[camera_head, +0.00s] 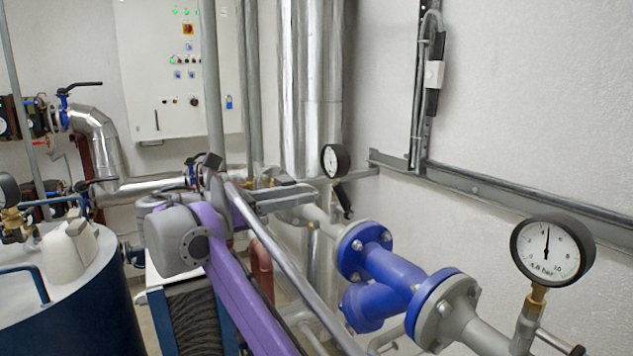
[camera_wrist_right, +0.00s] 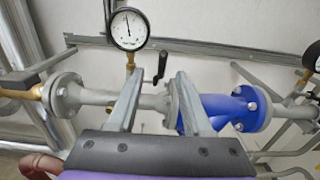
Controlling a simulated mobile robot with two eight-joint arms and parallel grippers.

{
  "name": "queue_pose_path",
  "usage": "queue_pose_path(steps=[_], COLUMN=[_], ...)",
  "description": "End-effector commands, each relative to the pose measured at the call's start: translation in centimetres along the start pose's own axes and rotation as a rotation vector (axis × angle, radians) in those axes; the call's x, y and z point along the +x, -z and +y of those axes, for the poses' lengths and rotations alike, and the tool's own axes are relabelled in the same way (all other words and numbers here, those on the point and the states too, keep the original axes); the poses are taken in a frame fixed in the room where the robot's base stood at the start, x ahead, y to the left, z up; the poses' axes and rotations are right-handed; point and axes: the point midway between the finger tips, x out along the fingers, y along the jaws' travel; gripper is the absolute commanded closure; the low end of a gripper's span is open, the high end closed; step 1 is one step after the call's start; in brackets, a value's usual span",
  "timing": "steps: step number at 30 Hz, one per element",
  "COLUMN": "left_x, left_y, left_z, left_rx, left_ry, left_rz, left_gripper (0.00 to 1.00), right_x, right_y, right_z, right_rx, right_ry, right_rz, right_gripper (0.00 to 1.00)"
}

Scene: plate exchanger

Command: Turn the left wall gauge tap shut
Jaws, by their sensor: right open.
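The left wall gauge (camera_head: 336,160) is a round white dial with a black rim. It stands above a grey pipe, and it also shows in the wrist view (camera_wrist_right: 129,28). Its tap has a black lever (camera_head: 344,200) that hangs down, slightly tilted, to the gauge's lower right; the lever also shows in the wrist view (camera_wrist_right: 161,66). My right gripper (camera_head: 305,192) is open near the gauge. In the wrist view its two grey fingers (camera_wrist_right: 160,74) point toward the lever, which appears between their tips. I cannot tell any contact. My left gripper is not in view.
A blue flanged valve (camera_head: 395,268) sits on the pipe to the right. A second gauge (camera_head: 552,250) stands further right. Shiny vertical ducts (camera_head: 315,90) rise behind the gripper. A dark blue tank (camera_head: 75,300) is at lower left.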

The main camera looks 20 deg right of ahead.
Motion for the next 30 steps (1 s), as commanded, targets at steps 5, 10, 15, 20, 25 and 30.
queue_pose_path(steps=[5, 10, 15, 20, 25, 30], left_x=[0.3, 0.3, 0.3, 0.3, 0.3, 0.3], left_y=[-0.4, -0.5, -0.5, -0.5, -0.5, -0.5], left_z=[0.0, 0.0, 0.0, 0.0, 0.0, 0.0], left_rx=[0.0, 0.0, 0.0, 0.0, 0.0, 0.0], left_ry=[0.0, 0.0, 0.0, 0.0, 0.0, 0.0], left_rz=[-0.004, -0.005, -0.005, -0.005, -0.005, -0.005], left_gripper=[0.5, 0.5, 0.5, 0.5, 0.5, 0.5], right_x=[3.0, 6.3, 8.8, 9.9, 10.2, 10.1], right_y=[0.2, 0.2, 0.2, 0.2, 0.2, 0.2], right_z=[-0.1, -0.1, -0.1, -0.1, -0.1, -0.1], right_rx=[-0.002, -0.001, 0.0, 0.0, 0.0, 0.0], right_ry=[0.005, 0.005, 0.002, 0.0, 0.0, -0.001], right_rz=[0.0, 0.0, 0.001, 0.001, 0.001, 0.001], right_gripper=[0.5, 0.5, 0.5, 0.5, 0.5, 0.55])
